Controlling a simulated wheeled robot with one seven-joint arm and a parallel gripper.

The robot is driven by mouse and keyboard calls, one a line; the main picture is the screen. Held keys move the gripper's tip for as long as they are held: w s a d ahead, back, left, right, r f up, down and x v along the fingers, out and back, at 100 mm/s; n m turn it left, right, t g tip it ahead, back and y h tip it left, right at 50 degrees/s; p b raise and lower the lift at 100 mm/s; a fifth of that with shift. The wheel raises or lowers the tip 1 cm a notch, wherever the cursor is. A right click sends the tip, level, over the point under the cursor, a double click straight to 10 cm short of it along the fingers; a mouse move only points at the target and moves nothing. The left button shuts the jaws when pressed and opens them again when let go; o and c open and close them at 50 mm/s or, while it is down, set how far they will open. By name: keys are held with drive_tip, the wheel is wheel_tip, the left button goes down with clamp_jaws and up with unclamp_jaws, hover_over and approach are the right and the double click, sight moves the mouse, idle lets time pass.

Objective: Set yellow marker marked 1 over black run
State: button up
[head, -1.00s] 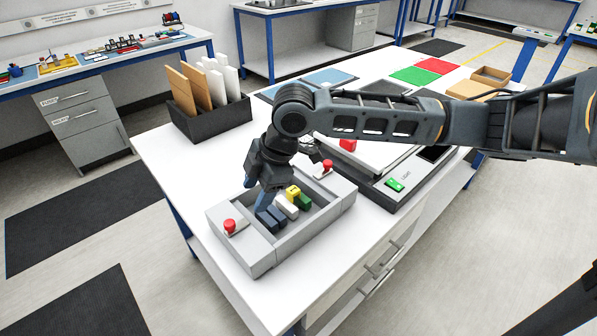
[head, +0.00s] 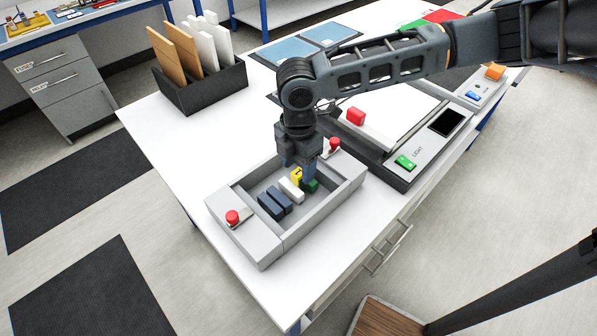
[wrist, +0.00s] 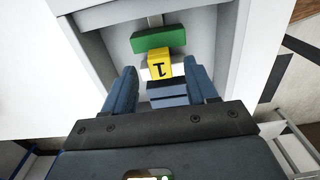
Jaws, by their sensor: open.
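The yellow marker (head: 296,177) stands among other blocks in a grey tray. In the wrist view the yellow marker (wrist: 159,64) shows a black 1 on its top. My gripper (head: 305,163) points down over the tray, close above the yellow and green blocks. In the wrist view my open gripper (wrist: 160,70) has one finger on each side of the yellow marker, with nothing held. Whether the fingers touch it I cannot tell. A black run cannot be made out for certain in these views.
The grey tray (head: 262,249) also holds a green block (head: 310,186), a white block (head: 291,189) and dark blue blocks (head: 270,206). Red knobs (head: 232,217) sit at its ends. A black bin (head: 202,96) holds upright boards.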

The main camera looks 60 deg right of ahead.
drive_tip(key=shift+f, duration=0.65)
drive_tip(key=shift+c, duration=0.4)
clamp_jaws()
drive_tip(key=shift+r, duration=0.1)
